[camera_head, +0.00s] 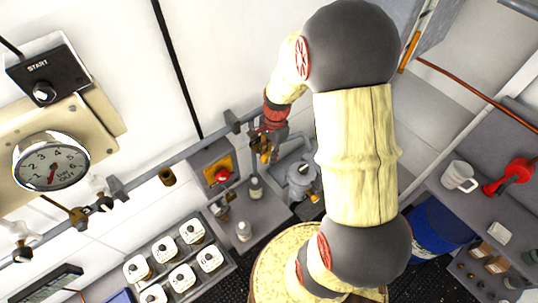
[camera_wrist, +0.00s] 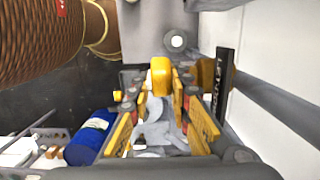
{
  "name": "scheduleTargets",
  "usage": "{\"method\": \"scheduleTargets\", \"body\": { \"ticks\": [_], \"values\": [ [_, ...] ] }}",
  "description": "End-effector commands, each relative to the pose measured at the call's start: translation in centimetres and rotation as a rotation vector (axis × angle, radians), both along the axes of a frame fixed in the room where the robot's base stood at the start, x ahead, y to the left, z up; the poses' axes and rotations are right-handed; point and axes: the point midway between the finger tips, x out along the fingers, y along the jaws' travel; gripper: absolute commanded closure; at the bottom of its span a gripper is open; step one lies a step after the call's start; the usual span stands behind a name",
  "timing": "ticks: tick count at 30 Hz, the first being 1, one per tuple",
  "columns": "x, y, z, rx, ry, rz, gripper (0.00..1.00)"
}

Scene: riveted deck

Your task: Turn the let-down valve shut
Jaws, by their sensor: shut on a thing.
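The let-down valve shows in the wrist view as a yellow handle (camera_wrist: 161,74) between my fingertips, beside a black lettered plate (camera_wrist: 220,86) on the pipe along the wall. My gripper (camera_wrist: 160,94) is shut on this handle, with one yellow finger on each side. The fingers hide part of the handle, and its turn angle is hard to read. In the head view my gripper (camera_head: 266,148) is at the wall pipe (camera_head: 195,151), small and partly dark, and the valve cannot be made out clearly there.
A grey box with a red button (camera_head: 222,174) stands just left of my gripper, with small bottles (camera_head: 255,187) below. A pressure gauge (camera_head: 52,160) is at far left. White-topped containers (camera_head: 193,231) sit in front. A blue drum (camera_head: 437,228) and mug (camera_head: 458,176) are at right.

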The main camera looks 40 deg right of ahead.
Motion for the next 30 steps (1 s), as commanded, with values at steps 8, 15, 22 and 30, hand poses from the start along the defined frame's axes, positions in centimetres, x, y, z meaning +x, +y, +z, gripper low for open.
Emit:
{"method": "scheduleTargets", "body": {
  "ticks": [8,15,22,30],
  "values": [
    [0.1,-0.5,-0.3,0.237,0.005,-0.008,1.0],
    [0.1,-0.6,-0.6,0.467,0.014,-0.006,1.0],
    [0.1,-0.7,-0.9,0.685,0.02,-0.004,1.0],
    [0.1,-0.6,-1.3,0.941,0.03,-0.003,1.0]
  ]
}}
